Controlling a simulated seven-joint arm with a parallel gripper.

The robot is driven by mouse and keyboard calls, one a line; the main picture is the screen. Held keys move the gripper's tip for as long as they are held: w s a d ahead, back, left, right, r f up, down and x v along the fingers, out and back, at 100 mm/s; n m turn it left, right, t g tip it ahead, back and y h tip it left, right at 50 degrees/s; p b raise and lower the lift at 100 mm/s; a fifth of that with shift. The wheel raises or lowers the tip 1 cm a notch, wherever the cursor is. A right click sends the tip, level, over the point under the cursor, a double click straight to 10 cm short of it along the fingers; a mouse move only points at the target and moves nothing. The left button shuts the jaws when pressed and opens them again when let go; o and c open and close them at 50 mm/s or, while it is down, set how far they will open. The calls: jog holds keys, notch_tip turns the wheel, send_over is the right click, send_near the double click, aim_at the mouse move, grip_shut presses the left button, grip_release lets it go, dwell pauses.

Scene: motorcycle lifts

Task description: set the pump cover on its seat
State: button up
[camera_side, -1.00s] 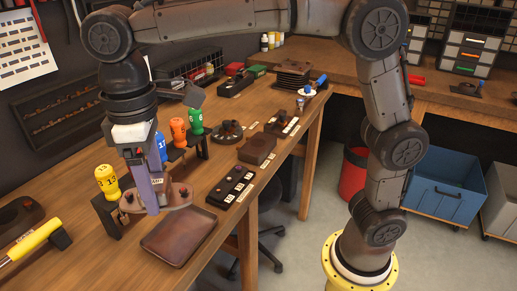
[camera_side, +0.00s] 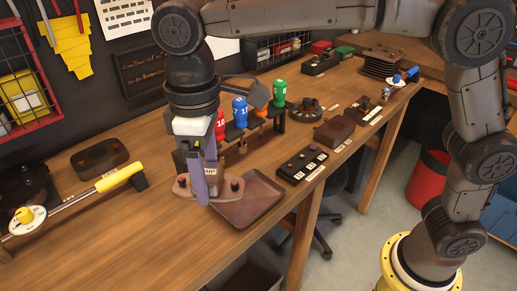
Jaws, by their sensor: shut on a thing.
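My gripper (camera_side: 204,192) is shut on a brown, rounded plate with bolt heads, which I take to be the pump cover (camera_side: 226,192). The cover is held roughly level, over or just beside the left end of a shallow brown tray (camera_side: 256,206); its height above the table is hard to tell. The fingers hide the cover's middle.
A yellow-handled tool (camera_side: 120,177) lies left of my gripper, before the oval fixture. Numbered bottles, one red (camera_side: 220,124) and one green (camera_side: 280,94), stand in a rack behind. A black block with buttons (camera_side: 303,165) is right of the tray.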

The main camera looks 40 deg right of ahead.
notch_tip(320, 180, up, 5)
jog(key=shift+f, duration=0.15)
jog(key=shift+w+d+r, duration=0.25)
jog(key=shift+w+d, duration=0.1)
jog(key=shift+d, duration=0.1)
jog(key=w+d+n, duration=0.2)
jog(key=w+d, duration=0.1)
jog(key=d, duration=0.4)
jog(key=w+d+n, duration=0.1)
jog(key=w+d, duration=0.3)
jog(key=d, duration=0.3)
jog(key=n, duration=0.7)
send_over(336, 125)
notch_tip(336, 125, down, 11)
jog(key=shift+s+f, duration=0.1)
jog(key=shift+f, duration=2.3)
jog(key=shift+f, duration=0.9)
jog(key=o, duration=1.5)
